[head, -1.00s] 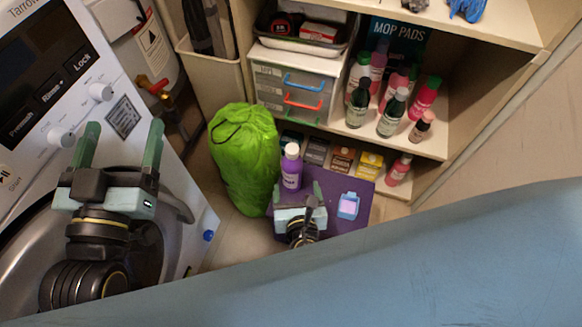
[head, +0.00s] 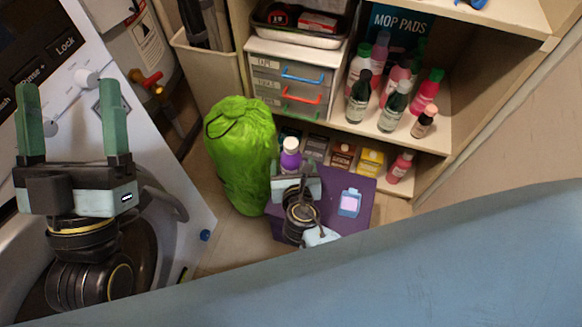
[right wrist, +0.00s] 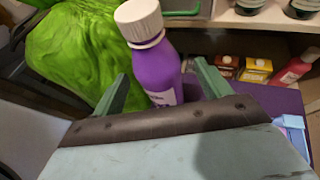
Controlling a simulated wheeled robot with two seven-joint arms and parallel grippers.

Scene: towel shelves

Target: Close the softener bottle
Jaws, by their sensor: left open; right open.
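The purple bottle (head: 290,160) with a white ribbed cap (head: 291,144) stands upright at the back of a purple box. I take it for the softener bottle; its label is too small to read. In the right wrist view the bottle (right wrist: 158,72) is between the two green fingers, with its cap (right wrist: 140,20) on top, above the fingertips. My right gripper (head: 293,172) is open around the bottle's body; I cannot tell whether the fingers touch it. My left gripper (head: 68,87) is open and empty in front of the washing machine.
The purple box (head: 332,190) also bears a light blue item (head: 350,203). A green bag (head: 240,155) stands close to the bottle's left. Shelves with several bottles (head: 392,108) and a drawer unit (head: 290,82) are behind. The washing machine (head: 165,165) is at left.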

